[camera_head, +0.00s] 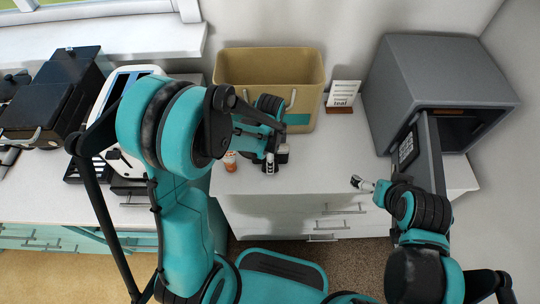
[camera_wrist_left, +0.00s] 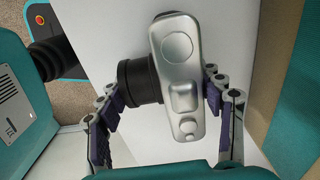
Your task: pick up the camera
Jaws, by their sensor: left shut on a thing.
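The camera (camera_wrist_left: 178,75) shows in the left wrist view, with a silver body and a black lens barrel (camera_wrist_left: 138,80). My left gripper (camera_wrist_left: 165,95) is shut on it, one finger at the lens side and one at the back of the body. In the head view my left gripper (camera_head: 270,160) is over the white counter in front of the tan basket, and only a dark bit of the camera (camera_head: 283,154) shows beside it. My right gripper (camera_head: 362,184) is near the counter's front, left of the open grey door; its finger opening is unclear.
The tan basket (camera_head: 240,68) stands behind my left gripper. A small sign (camera_head: 344,94) stands right of it. A grey box-shaped appliance (camera_head: 400,65) has its door (camera_head: 433,150) open. A small orange-and-white item (camera_head: 231,161) is close left of my left gripper. The counter's middle (camera_head: 325,160) is clear.

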